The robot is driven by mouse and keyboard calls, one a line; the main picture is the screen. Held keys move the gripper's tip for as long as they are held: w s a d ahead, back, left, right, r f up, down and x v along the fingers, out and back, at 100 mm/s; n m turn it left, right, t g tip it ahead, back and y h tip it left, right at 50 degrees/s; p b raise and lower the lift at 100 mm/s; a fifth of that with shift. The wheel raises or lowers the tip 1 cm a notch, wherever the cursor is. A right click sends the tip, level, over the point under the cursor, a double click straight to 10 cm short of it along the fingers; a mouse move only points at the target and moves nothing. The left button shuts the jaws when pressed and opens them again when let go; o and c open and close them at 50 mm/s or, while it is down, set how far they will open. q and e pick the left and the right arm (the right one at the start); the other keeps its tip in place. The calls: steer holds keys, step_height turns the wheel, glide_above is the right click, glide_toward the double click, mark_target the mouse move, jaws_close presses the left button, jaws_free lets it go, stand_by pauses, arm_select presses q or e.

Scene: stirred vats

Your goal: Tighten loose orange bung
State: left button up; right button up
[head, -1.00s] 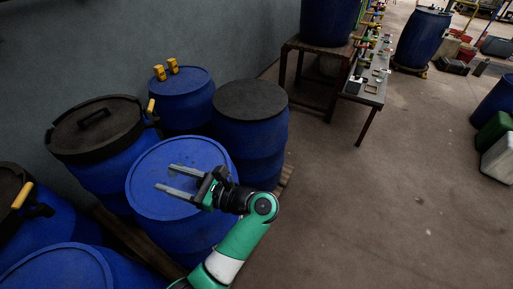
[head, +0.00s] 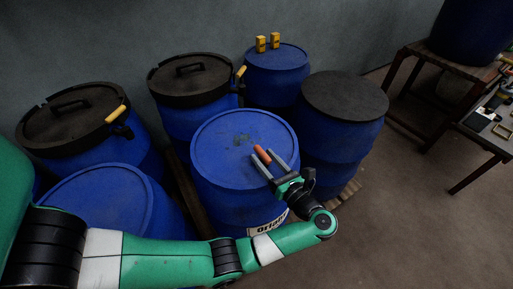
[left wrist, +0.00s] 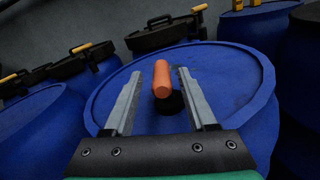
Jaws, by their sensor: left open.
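The orange bung (head: 262,154) is on the lid of the blue barrel (head: 215,150) in the middle of the group. In the left wrist view the orange bung (left wrist: 161,80) leans a little, with a dark round base at its lower end. My left gripper (head: 273,159) is open over the lid, its two fingers on either side of the bung. In the left wrist view the bung stands between the fingers (left wrist: 160,92), with gaps on both sides. The right gripper is not in view.
Black-lidded barrels (head: 190,78) with yellow-handled clamps stand behind and to the left. A barrel with yellow fittings (head: 277,65) is at the back, and a flat dark-topped barrel (head: 345,96) stands at right. Floor is clear at lower right.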

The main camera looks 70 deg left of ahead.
mark_target(257, 147)
arm_select(q)
steer(key=x, duration=0.5)
steer(key=shift+w, duration=0.1)
jaws_close()
